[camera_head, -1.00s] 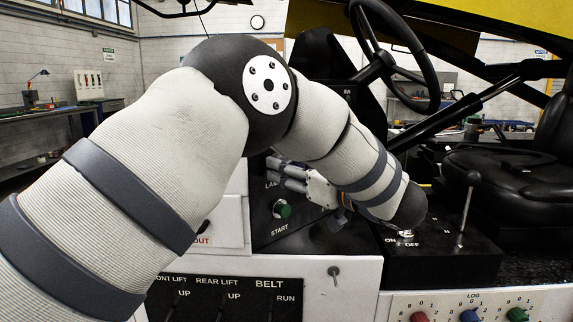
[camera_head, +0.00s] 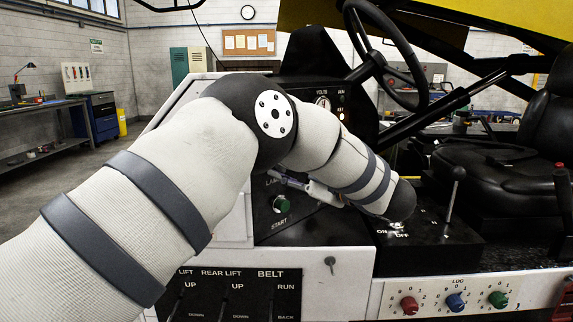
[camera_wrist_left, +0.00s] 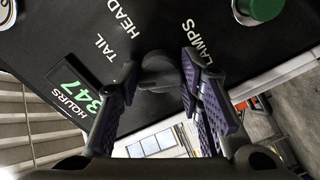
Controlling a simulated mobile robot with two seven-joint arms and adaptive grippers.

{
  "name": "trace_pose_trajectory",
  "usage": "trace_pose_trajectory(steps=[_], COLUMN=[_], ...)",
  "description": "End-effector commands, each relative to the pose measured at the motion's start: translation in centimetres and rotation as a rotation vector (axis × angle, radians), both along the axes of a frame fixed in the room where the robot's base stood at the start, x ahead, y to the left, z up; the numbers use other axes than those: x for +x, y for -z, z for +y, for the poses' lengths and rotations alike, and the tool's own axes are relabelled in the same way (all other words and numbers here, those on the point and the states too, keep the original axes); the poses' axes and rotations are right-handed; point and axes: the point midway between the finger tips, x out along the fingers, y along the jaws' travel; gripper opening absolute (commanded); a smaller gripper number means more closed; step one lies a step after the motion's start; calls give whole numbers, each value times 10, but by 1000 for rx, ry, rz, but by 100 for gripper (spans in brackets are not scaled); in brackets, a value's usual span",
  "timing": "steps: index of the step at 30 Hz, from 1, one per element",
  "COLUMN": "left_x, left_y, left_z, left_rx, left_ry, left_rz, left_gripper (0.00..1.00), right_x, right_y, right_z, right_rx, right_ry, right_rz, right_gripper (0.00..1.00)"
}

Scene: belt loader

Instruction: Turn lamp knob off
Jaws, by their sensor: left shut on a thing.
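The lamp knob (camera_wrist_left: 157,70) is dark and round, on a black panel beside the white words LAMPS, HEAD and TAIL in the left wrist view. My left gripper (camera_wrist_left: 160,82) has its purple-padded fingers on both sides of the knob and is shut on it. I cannot tell which mark the knob points to. In the head view my left gripper (camera_head: 290,182) is at the panel above the green START button (camera_head: 281,204), mostly behind my own forearm. The knob is hidden there. My right gripper is not in view.
An ON/OFF switch (camera_head: 396,229) and a lever (camera_head: 453,200) are on the black console to the right. The steering wheel (camera_head: 385,55) is above. A lower panel has REAR LIFT and BELT switches (camera_head: 228,300). Red, blue and green knobs (camera_head: 455,302) are at lower right.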

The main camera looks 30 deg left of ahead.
Motion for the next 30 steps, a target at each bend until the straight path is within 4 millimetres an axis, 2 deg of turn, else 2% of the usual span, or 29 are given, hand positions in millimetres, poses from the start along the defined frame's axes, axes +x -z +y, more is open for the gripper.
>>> trace_pose_trajectory(steps=[6, 15, 30], left_x=[0, 1, 1], left_y=[-2, -3, -4], left_z=[1, 0, 0], left_rx=[-40, -77, -97], left_ry=[1, 1, 1], left_rz=[-174, -339, -419], left_gripper=[6, 6, 6], right_x=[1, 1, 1], right_y=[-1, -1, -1], right_z=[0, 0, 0], right_rx=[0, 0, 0], right_ry=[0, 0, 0], right_rz=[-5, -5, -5], right_gripper=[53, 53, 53])
